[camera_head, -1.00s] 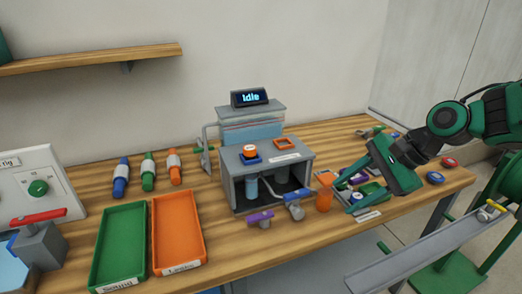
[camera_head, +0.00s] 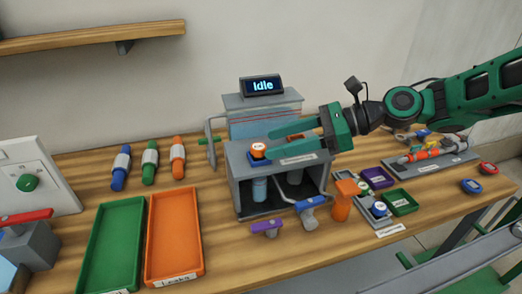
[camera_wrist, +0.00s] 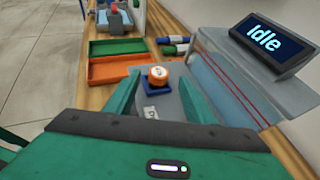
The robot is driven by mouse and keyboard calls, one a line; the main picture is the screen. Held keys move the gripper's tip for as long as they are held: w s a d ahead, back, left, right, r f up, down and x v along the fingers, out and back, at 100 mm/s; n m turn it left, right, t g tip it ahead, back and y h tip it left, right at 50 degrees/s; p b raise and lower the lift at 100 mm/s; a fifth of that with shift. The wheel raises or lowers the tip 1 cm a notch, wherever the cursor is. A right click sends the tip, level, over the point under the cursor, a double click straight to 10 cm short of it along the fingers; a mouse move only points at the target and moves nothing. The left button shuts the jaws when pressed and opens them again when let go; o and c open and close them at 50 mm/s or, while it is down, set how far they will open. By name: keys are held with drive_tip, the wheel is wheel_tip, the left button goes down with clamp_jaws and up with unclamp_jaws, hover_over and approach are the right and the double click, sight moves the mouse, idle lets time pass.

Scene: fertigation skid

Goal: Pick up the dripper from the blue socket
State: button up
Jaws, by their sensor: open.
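The dripper (camera_head: 258,150) is a small orange piece with a white top. It sits in the blue socket (camera_head: 258,161) on top of the grey test stand (camera_head: 243,185). The dripper (camera_wrist: 158,73) and blue socket (camera_wrist: 160,86) also show in the wrist view, just beyond my fingertips. My gripper (camera_head: 272,143) is open and empty, reaching in from the right above the stand, its fingers pointing at the dripper. In the wrist view my gripper (camera_wrist: 158,92) has one finger on each side of the line to the dripper. The orange socket beside it is partly hidden behind my gripper.
A display (camera_head: 262,86) reading "Idle" stands behind the stand. A green tray (camera_head: 84,245) and an orange tray (camera_head: 150,240) lie at left. Valves (camera_head: 308,207), an orange funnel-like part (camera_head: 343,200) and small trays (camera_head: 400,202) sit in front and right.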

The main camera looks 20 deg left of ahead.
sight(258, 146)
drive_tip(key=shift+r+x, duration=0.2)
drive_tip(key=shift+x, duration=2.75)
drive_tip(key=shift+c, duration=0.3)
drive_tip(key=c, duration=1.1)
